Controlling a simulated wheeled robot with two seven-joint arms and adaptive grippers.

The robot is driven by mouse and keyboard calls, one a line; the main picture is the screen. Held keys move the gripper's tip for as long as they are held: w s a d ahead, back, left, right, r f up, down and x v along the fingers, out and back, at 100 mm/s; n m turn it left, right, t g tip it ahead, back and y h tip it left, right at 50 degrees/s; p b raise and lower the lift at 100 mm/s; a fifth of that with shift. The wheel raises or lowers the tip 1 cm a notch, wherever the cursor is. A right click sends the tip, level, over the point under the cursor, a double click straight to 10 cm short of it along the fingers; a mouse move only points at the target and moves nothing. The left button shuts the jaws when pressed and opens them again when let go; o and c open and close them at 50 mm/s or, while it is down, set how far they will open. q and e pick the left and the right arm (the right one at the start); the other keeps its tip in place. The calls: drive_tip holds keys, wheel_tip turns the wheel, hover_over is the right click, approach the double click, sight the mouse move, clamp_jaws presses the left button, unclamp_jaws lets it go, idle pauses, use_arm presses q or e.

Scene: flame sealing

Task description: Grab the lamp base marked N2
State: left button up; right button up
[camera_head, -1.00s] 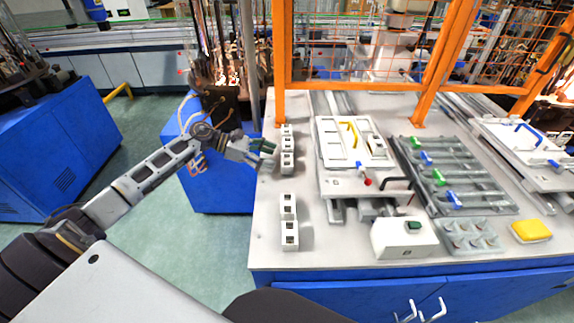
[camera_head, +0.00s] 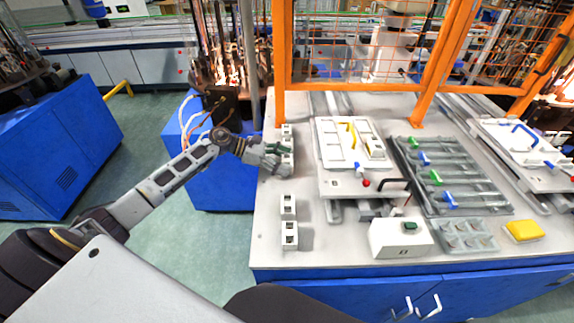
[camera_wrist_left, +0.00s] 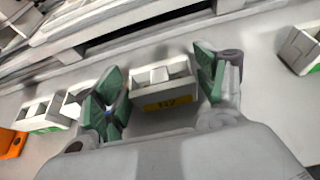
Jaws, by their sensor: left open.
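My left gripper (camera_head: 281,158) is over the left edge of the worktable, at the row of white lamp bases. In the left wrist view its green-padded fingers (camera_wrist_left: 160,72) are spread open. One lamp base (camera_wrist_left: 164,80) stands between them with a gap on each side; its yellow label is blurred and seems to end in 2. Other lamp bases stand to the left (camera_wrist_left: 42,114) and right (camera_wrist_left: 301,48) in that view. In the head view two bases, the nearer (camera_head: 290,235) and the farther (camera_head: 288,205), stand in front of the gripper. The gripper partly hides the bases behind. My right gripper is not in view.
A white fixture plate (camera_head: 335,184) lies right of the row, and a grey rack (camera_head: 465,190) with blue and green clips beyond it. An orange fence post (camera_head: 280,70) rises behind the row. A white button box (camera_head: 400,238) stands in front.

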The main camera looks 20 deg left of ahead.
use_arm(q)
drive_tip(key=c, duration=0.7)
drive_tip(key=shift+c, duration=0.5)
drive_tip(key=shift+r, duration=0.15)
